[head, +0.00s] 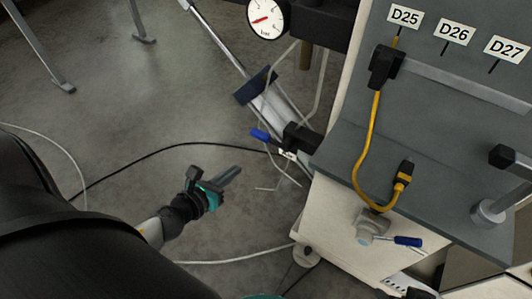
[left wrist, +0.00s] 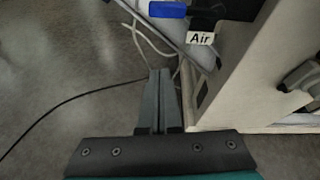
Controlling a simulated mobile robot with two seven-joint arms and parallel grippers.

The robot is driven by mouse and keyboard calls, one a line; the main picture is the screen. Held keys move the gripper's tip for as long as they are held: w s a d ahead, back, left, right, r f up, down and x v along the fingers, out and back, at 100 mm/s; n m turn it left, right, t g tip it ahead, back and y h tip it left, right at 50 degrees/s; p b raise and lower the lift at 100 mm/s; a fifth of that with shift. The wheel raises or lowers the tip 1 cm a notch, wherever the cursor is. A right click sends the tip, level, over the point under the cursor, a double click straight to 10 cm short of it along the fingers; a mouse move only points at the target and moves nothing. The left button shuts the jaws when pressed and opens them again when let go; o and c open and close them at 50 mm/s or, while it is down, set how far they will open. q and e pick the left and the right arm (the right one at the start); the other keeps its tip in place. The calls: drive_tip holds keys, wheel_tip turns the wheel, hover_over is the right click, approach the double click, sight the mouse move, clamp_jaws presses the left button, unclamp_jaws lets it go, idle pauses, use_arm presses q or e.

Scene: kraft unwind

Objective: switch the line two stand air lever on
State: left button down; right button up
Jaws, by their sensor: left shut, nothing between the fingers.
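The air lever has a blue handle (head: 260,134) on a dark valve fitting at the left side of the stand. In the left wrist view its blue handle (left wrist: 167,9) lies at the top edge, above a white "Air" tag (left wrist: 201,38). The handle points left, away from the fitting. My left gripper (head: 236,171) is shut and empty, below and to the left of the lever, apart from it. In the left wrist view its fingertips (left wrist: 160,74) are together below the handle.
Another blue-handled valve (head: 407,240) sits on the pale cabinet side. A yellow cable (head: 365,150) hangs on the grey panel (head: 440,100) under tags D25, D26 and D27. A pressure gauge (head: 266,18) is at the top. Hoses lie on the otherwise open floor.

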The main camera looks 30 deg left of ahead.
sight(272, 138)
use_arm(q)
drive_tip(key=shift+w+d+r+m, duration=0.25)
drive_tip(key=shift+r+m, duration=0.15)
drive_tip(key=shift+m, duration=0.5)
use_arm(e)
drive_tip(key=shift+s+r, duration=0.1)
drive_tip(key=shift+r, duration=0.35)
use_arm(q)
drive_tip(key=shift+w, duration=0.1)
drive_tip(key=w+p, duration=0.1)
drive_tip(key=w, duration=0.8)
drive_tip(key=shift+d+r, duration=0.3)
use_arm(e)
drive_tip(key=shift+g, duration=0.3)
wheel_tip(272, 138, down, 4)
use_arm(q)
drive_tip(key=shift+w+r+p, duration=0.1)
drive_tip(key=shift+p, duration=0.2)
use_arm(e)
drive_tip(key=shift+f, duration=0.1)
